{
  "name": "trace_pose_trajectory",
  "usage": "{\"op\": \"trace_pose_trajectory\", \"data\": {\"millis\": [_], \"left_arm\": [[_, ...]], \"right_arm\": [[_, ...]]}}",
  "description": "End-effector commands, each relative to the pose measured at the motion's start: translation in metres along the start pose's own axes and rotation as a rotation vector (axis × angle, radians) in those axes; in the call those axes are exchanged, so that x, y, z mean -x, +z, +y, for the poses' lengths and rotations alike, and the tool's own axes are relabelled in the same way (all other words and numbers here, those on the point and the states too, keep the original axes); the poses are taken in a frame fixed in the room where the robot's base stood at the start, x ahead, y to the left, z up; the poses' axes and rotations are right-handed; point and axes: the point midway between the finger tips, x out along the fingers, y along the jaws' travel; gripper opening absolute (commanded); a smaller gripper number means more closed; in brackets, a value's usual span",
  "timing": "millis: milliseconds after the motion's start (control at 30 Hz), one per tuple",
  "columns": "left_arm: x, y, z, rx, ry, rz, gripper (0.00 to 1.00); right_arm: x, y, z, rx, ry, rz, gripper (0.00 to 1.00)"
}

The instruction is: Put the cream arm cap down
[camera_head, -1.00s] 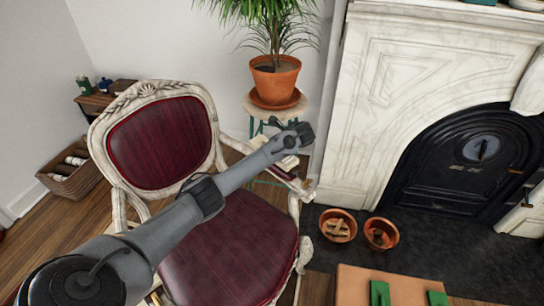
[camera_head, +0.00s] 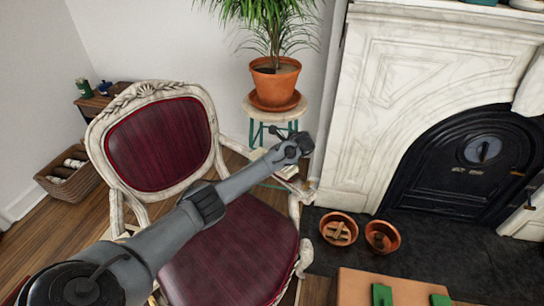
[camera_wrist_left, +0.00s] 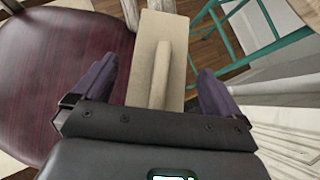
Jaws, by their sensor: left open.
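The cream arm cap (camera_wrist_left: 173,62) is a flat cream board with a raised rib along its middle. In the left wrist view it lies between the spread purple-grey fingers of my left gripper (camera_wrist_left: 156,70), with gaps on both sides of the rib. In the head view a small part of the cap (camera_head: 289,171) shows below my left wrist, at the right arm of the chair (camera_head: 295,195). It appears to lie along that arm; the contact underneath is hidden. My left fingers are hidden in the head view. My right gripper is not seen.
The dark red chair seat (camera_head: 235,250) is left of the cap. A teal-legged stool (camera_head: 252,130) with a potted plant (camera_head: 275,82) stands behind. Two terracotta bowls (camera_head: 338,228) sit on the dark hearth by the marble fireplace (camera_head: 375,110). A box with green pieces (camera_head: 381,294) is in front.

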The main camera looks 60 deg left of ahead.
Motion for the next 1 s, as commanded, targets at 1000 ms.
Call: {"op": "trace_pose_trajectory", "data": {"millis": [1000], "left_arm": [[0.117, 0.003, 0.000, 0.000, -0.001, 0.001, 0.99]], "right_arm": [[0.045, -0.014, 0.003, 0.007, 0.006, -0.001, 0.41]]}}
